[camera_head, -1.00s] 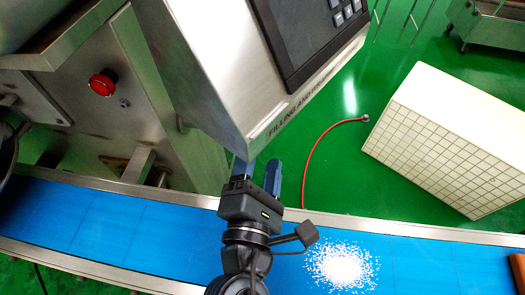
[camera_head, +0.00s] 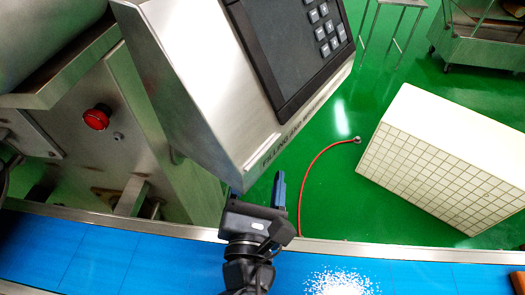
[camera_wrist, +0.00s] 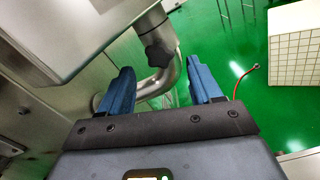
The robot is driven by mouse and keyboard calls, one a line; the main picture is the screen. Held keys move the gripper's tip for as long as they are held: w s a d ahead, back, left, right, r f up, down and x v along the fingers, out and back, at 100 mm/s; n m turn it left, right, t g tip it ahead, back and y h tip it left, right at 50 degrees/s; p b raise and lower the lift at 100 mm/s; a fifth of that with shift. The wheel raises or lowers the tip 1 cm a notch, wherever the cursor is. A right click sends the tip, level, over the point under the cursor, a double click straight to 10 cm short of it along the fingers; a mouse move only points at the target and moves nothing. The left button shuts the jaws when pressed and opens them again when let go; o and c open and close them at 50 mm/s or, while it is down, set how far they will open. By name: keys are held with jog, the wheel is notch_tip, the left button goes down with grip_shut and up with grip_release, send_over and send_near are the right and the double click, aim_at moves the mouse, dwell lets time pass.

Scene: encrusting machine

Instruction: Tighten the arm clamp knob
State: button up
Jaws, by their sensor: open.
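The arm clamp knob (camera_wrist: 160,54) is a dark lobed knob on the metal support arm behind the control panel. It shows in the wrist view, just beyond and between my fingertips, and is hidden behind the panel in the head view. My gripper (camera_wrist: 160,88) has two blue fingers spread apart with nothing between them. In the head view my gripper (camera_head: 258,188) is above the far edge of the conveyor, below the panel's lower corner. The bent metal tube (camera_wrist: 160,80) under the knob runs between the fingers in the wrist view.
The control panel (camera_head: 205,75) hangs close above my gripper. A red button (camera_head: 97,117) is on the machine at left. The blue conveyor (camera_head: 140,258) holds a white granule pile (camera_head: 338,283). A red hose (camera_head: 312,180) and a white tiled block (camera_head: 440,165) are on the green floor.

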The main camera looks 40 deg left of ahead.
jog(key=shift+x, duration=3)
jog(key=shift+c, duration=0.5)
jog(key=c, duration=0.9)
